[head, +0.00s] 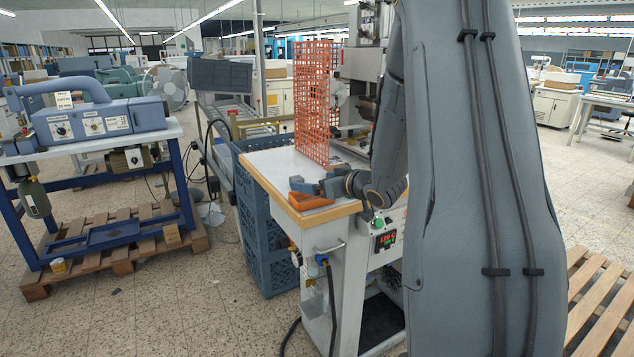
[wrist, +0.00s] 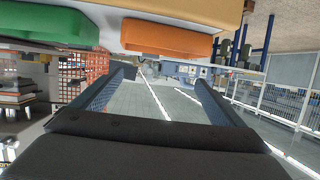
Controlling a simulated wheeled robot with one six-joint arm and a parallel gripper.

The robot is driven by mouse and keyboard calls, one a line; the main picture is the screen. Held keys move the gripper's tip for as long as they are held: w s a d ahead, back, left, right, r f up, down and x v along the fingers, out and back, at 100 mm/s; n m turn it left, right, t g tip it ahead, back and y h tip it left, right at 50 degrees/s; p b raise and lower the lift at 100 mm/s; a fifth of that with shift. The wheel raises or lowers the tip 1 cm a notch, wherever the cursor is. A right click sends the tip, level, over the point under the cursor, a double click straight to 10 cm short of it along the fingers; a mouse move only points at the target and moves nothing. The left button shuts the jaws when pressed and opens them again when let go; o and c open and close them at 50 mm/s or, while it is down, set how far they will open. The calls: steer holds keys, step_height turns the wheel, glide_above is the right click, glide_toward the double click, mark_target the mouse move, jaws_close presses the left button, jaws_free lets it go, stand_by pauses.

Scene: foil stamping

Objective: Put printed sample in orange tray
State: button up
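The orange tray (head: 310,202) sits at the front corner of the white worktable in the head view. In the wrist view, where the scene shows upside down, the orange tray (wrist: 165,38) lies along the table edge at the top. My gripper (head: 302,184) is at the tray, apparently just above it; I cannot tell the exact gap. In the wrist view my gripper (wrist: 162,78) has its two fingers spread wide, with nothing seen between them. I cannot make out a printed sample in either view.
A green tray (wrist: 48,22) lies beside the orange one in the wrist view. An orange wire rack (head: 313,100) stands upright on the worktable (head: 265,165), beside the press. A blue crate (head: 262,230) stands against the table's left side.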

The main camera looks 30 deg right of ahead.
steer(key=shift+s, duration=0.1)
steer(key=b+v, duration=0.1)
steer(key=v, duration=0.6)
steer(key=shift+s, duration=0.3)
steer(key=shift+r, duration=0.15)
